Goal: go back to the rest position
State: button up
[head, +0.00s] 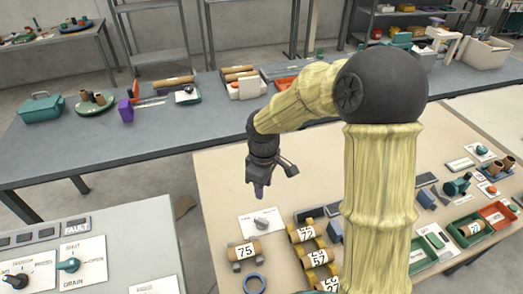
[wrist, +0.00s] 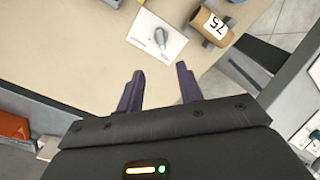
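My gripper (head: 259,192) hangs from my yellow arm, fingers down, above the left part of the beige table (head: 226,180). In the wrist view its two dark purple fingers (wrist: 158,78) stand apart with only bare table between them. My gripper is open and empty and touches nothing that I can see. A white card with a grey knob (head: 262,222) lies below it, and it also shows in the wrist view (wrist: 157,37). A brown roll marked 75 (head: 244,250) lies in a holder in front of the card, and it also shows in the wrist view (wrist: 213,25).
More numbered rolls (head: 305,234) lie right of the card, partly behind my arm. A blue ring (head: 254,284) lies at the front. A control panel (head: 85,250) with FAULT and DRAIN labels stands at left. A blue-grey bench (head: 150,138) with tools runs behind.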

jog(key=s+d+r+m+t, duration=0.2)
jog(key=s+d+m, duration=1)
jog(key=d, duration=0.1)
jog(key=shift+r+t, duration=0.3)
jog(key=shift+s, duration=0.1)
